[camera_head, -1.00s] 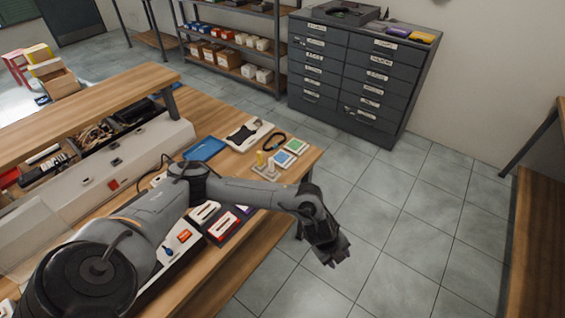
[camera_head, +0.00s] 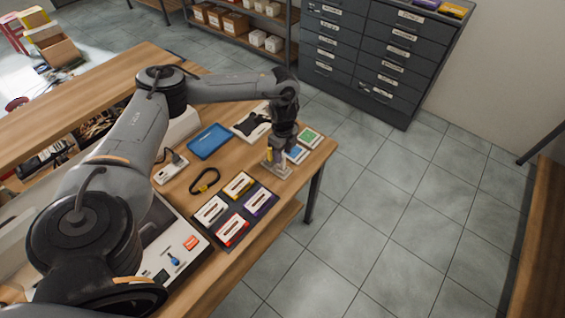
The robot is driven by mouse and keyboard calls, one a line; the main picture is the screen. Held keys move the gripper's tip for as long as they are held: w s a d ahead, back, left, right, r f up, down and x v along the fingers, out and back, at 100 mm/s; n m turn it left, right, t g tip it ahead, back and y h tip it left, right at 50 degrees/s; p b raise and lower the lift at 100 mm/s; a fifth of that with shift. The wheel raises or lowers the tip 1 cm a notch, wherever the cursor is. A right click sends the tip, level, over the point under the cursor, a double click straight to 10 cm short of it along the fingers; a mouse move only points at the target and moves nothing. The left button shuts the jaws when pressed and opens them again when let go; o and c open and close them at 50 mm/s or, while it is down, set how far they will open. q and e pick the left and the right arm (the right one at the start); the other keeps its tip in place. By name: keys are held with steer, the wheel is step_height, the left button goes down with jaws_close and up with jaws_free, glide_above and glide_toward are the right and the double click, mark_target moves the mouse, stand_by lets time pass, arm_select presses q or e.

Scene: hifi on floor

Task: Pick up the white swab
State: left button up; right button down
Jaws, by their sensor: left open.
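My left gripper (camera_head: 281,150) points down at the right end of the wooden workbench (camera_head: 330,148). It is open, directly over or beside a small pale stand (camera_head: 277,171) with a yellow piece (camera_head: 268,155) on it. The gripper covers part of the stand, and I cannot tell whether they touch. I cannot make out the white swab; it may be hidden by the gripper or too small to see. My right gripper is not in view.
Blue and green cards (camera_head: 309,137) lie just right of the gripper. A blue tray (camera_head: 209,141), a black strap (camera_head: 205,180) and a dark case with several coloured boxes (camera_head: 232,230) lie on the bench. A drawer cabinet (camera_head: 390,50) stands behind.

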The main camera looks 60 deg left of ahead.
mark_target(283, 163)
arm_select(q)
steer(key=shift+f+b, duration=0.35)
steer(key=shift+f, duration=2.85)
steer(key=shift+c, duration=0.5)
jaws_close()
